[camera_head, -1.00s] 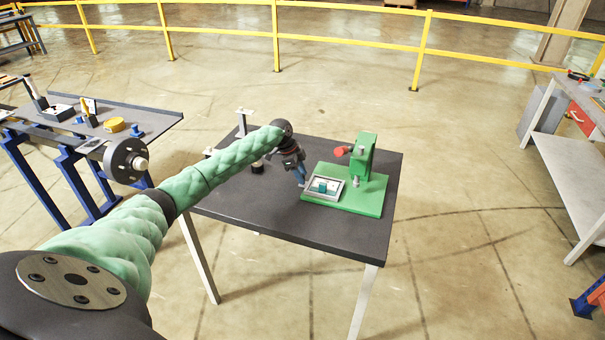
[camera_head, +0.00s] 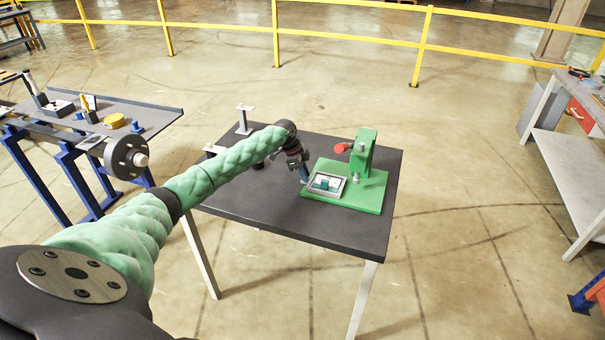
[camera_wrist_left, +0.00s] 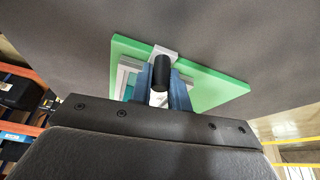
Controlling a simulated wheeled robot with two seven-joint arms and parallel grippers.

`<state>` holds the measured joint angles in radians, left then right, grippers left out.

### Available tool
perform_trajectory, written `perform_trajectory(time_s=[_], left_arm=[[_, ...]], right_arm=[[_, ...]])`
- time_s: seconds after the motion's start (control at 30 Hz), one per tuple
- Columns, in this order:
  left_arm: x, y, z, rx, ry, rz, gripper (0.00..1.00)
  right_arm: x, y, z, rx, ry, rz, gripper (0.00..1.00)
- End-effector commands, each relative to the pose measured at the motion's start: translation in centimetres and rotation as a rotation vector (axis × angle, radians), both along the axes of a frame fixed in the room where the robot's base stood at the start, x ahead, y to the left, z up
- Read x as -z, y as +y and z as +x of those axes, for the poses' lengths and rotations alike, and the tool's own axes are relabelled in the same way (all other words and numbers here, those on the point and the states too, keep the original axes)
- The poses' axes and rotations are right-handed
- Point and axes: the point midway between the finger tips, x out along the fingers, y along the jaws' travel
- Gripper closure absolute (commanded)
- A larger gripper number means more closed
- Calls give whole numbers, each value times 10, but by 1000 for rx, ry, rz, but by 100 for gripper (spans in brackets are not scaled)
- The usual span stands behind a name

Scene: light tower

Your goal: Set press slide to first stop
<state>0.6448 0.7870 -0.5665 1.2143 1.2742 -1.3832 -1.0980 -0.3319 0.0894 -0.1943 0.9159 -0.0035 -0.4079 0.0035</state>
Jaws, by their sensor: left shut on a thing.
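The green press (camera_head: 364,155) stands on its green base plate (camera_head: 366,197) on the dark table, with a red handle (camera_head: 342,148) at its left. The slide, a light grey framed tray (camera_head: 326,183), lies on the left part of the base, left of the press column, with a small teal block (camera_head: 325,184) in it. My left gripper (camera_head: 304,178) reaches in from the left at the slide's outer side. In the left wrist view, its blue fingers (camera_wrist_left: 162,84) are shut around a black cylindrical handle (camera_wrist_left: 161,72). My right gripper does not show.
The dark table (camera_head: 300,220) is bare in front. A grey post (camera_head: 243,120) stands at its back left. A blue-legged bench (camera_head: 150,115) with small parts is at the left, and a grey workbench (camera_head: 575,180) at the right. A yellow rail (camera_head: 350,36) runs behind.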

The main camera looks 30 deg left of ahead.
Motion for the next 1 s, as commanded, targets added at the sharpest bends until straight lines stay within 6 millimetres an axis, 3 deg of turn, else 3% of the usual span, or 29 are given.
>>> perform_trajectory(time_s=[0.1,0.3,0.67,0.7,0.8,1.0], left_arm=[[1,-34,8,7,-4,-7,100],[-1,-69,17,5,-3,-5,100],[-2,-74,18,1,-3,-3,100],[-2,-74,18,1,-3,-3,78],[-2,-74,18,1,-3,-3,60],[-1,-74,18,3,-3,-3,60]], right_arm=[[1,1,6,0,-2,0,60],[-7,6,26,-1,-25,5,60],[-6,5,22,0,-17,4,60],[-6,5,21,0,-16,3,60],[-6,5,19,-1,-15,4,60],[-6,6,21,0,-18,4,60]])
